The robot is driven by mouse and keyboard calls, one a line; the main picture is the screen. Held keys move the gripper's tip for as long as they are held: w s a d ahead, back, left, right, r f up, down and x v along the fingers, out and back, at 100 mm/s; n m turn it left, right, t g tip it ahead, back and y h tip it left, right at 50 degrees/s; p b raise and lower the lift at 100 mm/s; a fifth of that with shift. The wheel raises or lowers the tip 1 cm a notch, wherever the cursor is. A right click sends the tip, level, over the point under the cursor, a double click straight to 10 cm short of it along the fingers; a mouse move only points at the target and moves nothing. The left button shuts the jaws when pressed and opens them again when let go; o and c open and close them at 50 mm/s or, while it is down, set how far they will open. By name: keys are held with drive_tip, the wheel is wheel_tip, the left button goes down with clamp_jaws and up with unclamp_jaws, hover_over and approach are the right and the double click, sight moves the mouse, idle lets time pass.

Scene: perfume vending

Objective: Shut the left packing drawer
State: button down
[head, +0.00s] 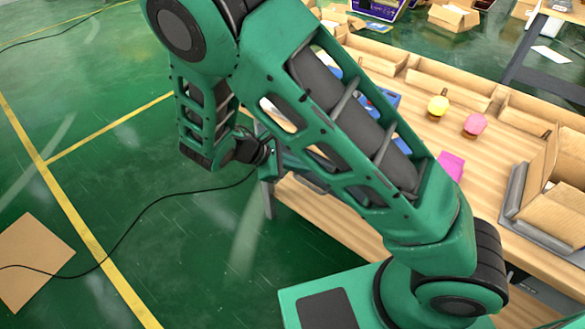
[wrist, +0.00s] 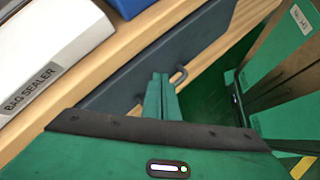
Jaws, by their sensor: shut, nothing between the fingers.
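In the wrist view, a dark grey drawer front (wrist: 212,28) with a bar handle (wrist: 180,76) runs diagonally below the wooden table edge. My gripper (wrist: 160,82) is shut and empty, with its green fingers in front of the drawer front beside the handle. I cannot tell whether the fingertips touch it. How far the drawer stands out is unclear. In the head view my own arm hides most of the drawer area, and my fingertips cannot be made out there.
The wooden table (head: 340,212) carries a yellow bottle (head: 438,105), a pink bottle (head: 475,124), a magenta item (head: 451,165) and an open carton (head: 555,205). A white bag sealer (wrist: 50,45) sits near the edge. Flat cardboard (head: 35,260) and a black cable (head: 125,232) lie on open green floor.

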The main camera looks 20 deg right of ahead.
drive_tip(key=a+f+n+t+h, duration=0.3)
drive_tip(key=a+f+n+t, duration=0.1)
drive_tip(key=a+n, duration=0.15)
drive_tip(key=n+t+h, duration=0.2)
drive_tip(key=n+t, duration=0.3)
approach(294, 174)
drive_tip(key=s+a+r, duration=0.2)
drive_tip(key=a+r, duration=0.1)
drive_tip(key=x, duration=1.3)
drive_tip(key=shift+w+d, duration=0.15)
